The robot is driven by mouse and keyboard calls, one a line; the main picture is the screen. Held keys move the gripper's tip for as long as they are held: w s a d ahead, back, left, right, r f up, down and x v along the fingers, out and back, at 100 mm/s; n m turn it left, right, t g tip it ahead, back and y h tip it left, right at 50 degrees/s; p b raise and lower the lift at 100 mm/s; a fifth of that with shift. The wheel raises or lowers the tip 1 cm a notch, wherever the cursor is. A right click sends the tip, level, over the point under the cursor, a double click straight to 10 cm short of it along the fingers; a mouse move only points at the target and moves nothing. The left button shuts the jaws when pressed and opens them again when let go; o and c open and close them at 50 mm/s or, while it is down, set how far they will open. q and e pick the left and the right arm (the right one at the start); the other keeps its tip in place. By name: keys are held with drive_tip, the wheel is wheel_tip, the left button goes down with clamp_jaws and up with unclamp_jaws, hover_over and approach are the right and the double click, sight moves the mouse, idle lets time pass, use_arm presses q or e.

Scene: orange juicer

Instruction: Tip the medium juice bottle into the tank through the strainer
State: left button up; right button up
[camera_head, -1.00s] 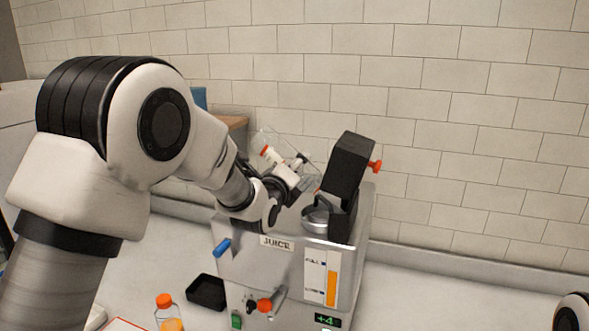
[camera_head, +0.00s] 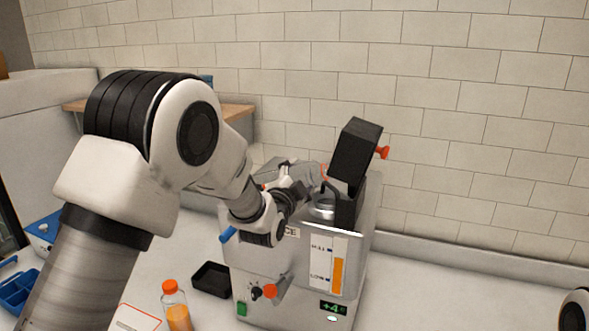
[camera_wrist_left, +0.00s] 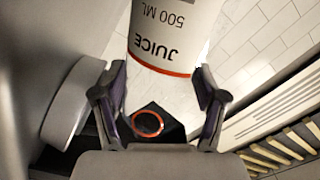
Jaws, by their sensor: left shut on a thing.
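My left gripper (camera_head: 303,188) is shut on the juice bottle (camera_wrist_left: 172,45), which shows in the left wrist view as a clear body with a white label reading JUICE 500 ML and an orange band. In the head view the gripper is above the left part of the juicer's top, and the bottle is mostly hidden, so its tilt and contents cannot be told. The strainer (camera_head: 323,205) is a round metal bowl on the tank top, just right of the gripper. The steel tank (camera_head: 300,262) has an orange level bar between two marks.
The raised black lid (camera_head: 354,152) with its red knob stands right beside the strainer. A small bottle (camera_head: 176,311) with an orange cap and a black tray (camera_head: 211,280) are on the counter. Blue trays (camera_head: 18,290) lie at left. The counter right of the juicer is clear.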

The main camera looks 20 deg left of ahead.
use_arm(q)
drive_tip(key=a+r+n, duration=0.1)
drive_tip(key=a+n, duration=0.1)
drive_tip(key=a+r+n+p, duration=0.1)
drive_tip(key=a+r+n, duration=0.1)
drive_tip(key=shift+a+r, duration=0.25)
drive_tip(key=shift+a, duration=0.05)
drive_tip(key=shift+c, duration=0.3)
drive_tip(key=r+n, duration=0.1)
drive_tip(key=n, duration=0.1)
drive_tip(key=r+n+p, duration=0.1)
drive_tip(key=r+n, duration=0.1)
drive_tip(key=r+n+p, duration=0.1)
drive_tip(key=shift+w+a+r+n, duration=0.15)
drive_tip(key=shift+a+r+n, duration=0.05)
drive_tip(key=shift+a+n, duration=0.2)
clamp_jaws()
drive_tip(key=shift+r+n, duration=0.5)
drive_tip(key=shift+n, duration=0.1)
drive_tip(key=shift+a, duration=0.1)
